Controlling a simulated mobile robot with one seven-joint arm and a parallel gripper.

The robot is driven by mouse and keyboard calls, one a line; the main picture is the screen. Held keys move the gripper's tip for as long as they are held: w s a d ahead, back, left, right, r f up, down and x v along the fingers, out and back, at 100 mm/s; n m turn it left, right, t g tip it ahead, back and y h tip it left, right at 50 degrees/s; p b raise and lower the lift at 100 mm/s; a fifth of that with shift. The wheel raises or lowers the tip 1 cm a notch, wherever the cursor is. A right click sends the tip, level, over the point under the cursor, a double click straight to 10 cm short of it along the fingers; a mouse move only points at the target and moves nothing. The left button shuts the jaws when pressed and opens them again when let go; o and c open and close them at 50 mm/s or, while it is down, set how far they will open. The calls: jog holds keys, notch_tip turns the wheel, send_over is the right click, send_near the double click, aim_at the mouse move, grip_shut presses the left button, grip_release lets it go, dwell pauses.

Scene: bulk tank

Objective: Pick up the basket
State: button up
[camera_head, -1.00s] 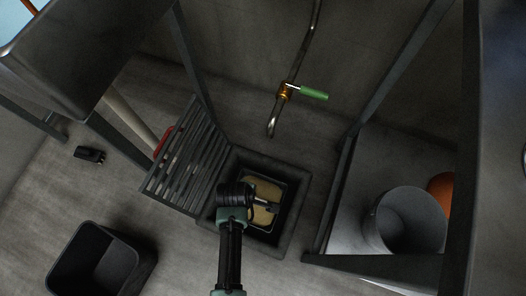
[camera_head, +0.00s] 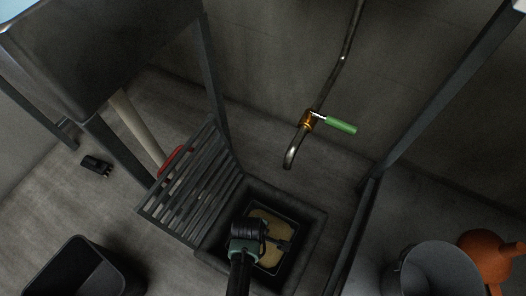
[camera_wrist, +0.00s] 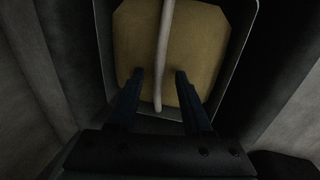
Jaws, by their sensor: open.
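The basket (camera_head: 272,206) sits down in a square floor pit (camera_head: 312,226). It has a dark, thin rim and a tan layer inside. In the wrist view the basket (camera_wrist: 244,50) fills the upper middle, and a pale bar-like handle (camera_wrist: 166,30) runs across it. My gripper (camera_head: 282,243) is over the basket, reaching in from the lower left. In the wrist view the two fingers of my gripper (camera_wrist: 159,76) are apart, with the lower part of the handle between them. I cannot tell whether either finger touches it. My arm hides the basket's left side.
A slatted grate (camera_head: 190,192) leans up at the pit's left. A pipe with a green-handled valve (camera_head: 309,120) hangs above the pit. A dark bin (camera_head: 85,268) stands lower left, a grey bucket (camera_head: 440,270) lower right. Frame legs stand on both sides.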

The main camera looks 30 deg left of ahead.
jog(key=f+b, duration=0.2)
jog(key=w+f+b, duration=0.1)
jog(key=f, duration=0.1)
jog(key=shift+d+f+b, duration=0.15)
jog(key=shift+f+b, duration=0.05)
jog(key=shift+b, duration=0.2)
jog(key=shift+r, duration=0.1)
grip_shut()
dwell(0.9)
